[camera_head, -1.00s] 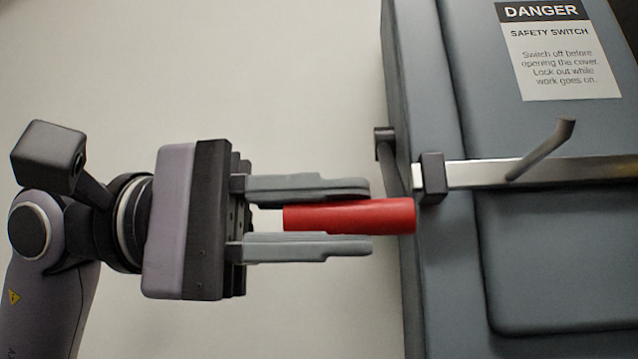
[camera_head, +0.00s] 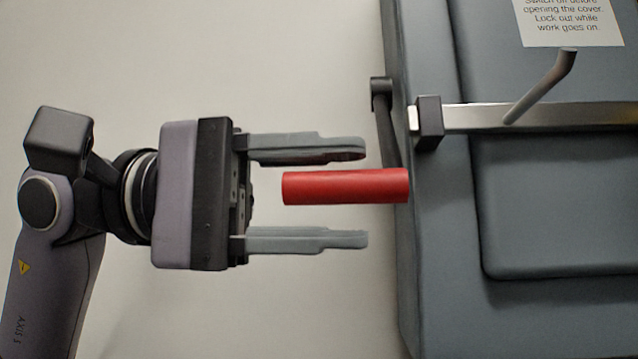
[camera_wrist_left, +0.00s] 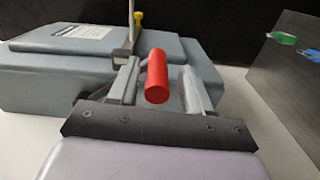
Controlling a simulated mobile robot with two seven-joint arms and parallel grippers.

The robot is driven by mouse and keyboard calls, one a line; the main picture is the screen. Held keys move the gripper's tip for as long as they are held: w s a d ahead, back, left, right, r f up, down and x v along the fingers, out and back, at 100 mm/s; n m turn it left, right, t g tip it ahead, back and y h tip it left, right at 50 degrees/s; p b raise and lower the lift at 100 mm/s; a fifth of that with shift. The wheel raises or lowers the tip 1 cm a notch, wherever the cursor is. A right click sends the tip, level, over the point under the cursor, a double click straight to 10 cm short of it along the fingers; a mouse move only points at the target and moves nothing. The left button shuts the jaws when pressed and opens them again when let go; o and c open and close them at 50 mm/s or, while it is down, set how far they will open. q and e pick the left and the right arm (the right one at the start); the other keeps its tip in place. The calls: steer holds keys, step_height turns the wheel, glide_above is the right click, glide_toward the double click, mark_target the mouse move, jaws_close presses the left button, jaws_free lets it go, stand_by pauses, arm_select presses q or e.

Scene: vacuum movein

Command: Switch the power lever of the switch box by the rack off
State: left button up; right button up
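The grey switch box (camera_head: 440,270) is at the right in the head view and across the back in the left wrist view (camera_wrist_left: 60,85). Its power lever has a dark arm (camera_head: 387,125) that runs down from a pivot on the box's side to a red cylindrical handle (camera_head: 345,186). My left gripper (camera_head: 345,195) is open, with one finger above and one below the handle in the head view. Gaps show on both sides, so the fingers look clear of it. In the left wrist view the red handle (camera_wrist_left: 157,78) stands between the two fingers. My right gripper is not in view.
A metal bar (camera_head: 470,116) with a bent rod (camera_head: 545,85) crosses the box front near the lever. A white label (camera_head: 570,20) is above it. A dark panel (camera_wrist_left: 290,90) with green and blue items stands right in the wrist view.

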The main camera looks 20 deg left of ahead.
arm_select(q)
steer(key=shift+s, duration=0.1)
steer(key=v, duration=0.7)
steer(key=shift+a+r+b, duration=0.1)
steer(key=shift+a+b, duration=0.05)
steer(key=shift+b, duration=0.25)
stand_by(0.3)
